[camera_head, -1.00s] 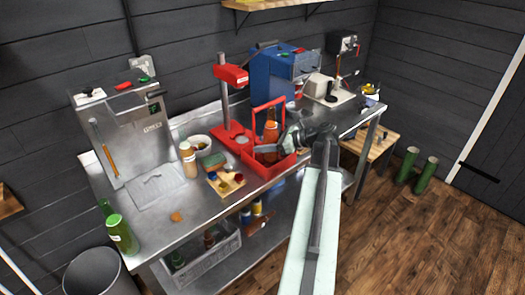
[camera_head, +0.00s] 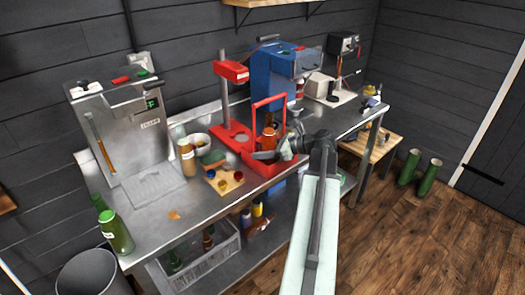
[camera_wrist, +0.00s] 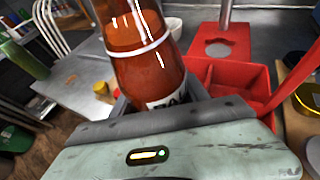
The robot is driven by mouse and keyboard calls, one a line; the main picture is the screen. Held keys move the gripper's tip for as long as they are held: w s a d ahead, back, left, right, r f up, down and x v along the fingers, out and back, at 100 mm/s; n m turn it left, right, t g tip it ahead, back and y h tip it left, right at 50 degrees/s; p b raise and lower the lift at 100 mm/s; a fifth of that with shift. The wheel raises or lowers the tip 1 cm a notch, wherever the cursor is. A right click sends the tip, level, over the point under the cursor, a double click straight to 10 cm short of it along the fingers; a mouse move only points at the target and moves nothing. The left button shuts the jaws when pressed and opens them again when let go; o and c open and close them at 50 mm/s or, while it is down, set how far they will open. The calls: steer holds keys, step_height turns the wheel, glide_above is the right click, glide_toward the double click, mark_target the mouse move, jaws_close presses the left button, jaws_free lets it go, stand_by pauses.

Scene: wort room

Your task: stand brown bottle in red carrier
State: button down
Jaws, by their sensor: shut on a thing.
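The brown bottle (camera_wrist: 146,62) has a pale neck band and a white label. It fills the upper middle of the wrist view, leaning a little, with its lower end hidden by my gripper. My gripper (camera_wrist: 165,102) is shut on it. The red carrier (camera_wrist: 238,76), with open compartments, shows just right of the bottle. In the head view the carrier (camera_head: 279,168) stands on the steel bench, and the bottle (camera_head: 269,134) appears inside its handle frame. My gripper (camera_head: 275,152) is over the carrier there. I cannot tell whether the bottle's base is inside a compartment.
A red stand (camera_head: 232,75) and a blue machine (camera_head: 270,78) stand behind the carrier. The bench (camera_head: 150,225) is mostly clear at front left.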

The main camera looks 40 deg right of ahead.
steer(key=c, duration=0.6)
jaws_free()
steer(key=shift+o, duration=0.2)
steer(key=shift+r, duration=0.25)
steer(key=shift+r+p, duration=0.55)
steer(key=shift+p, duration=0.3)
steer(key=p+v, duration=0.4)
steer(key=v, duration=0.8)
steer(key=shift+f, duration=0.15)
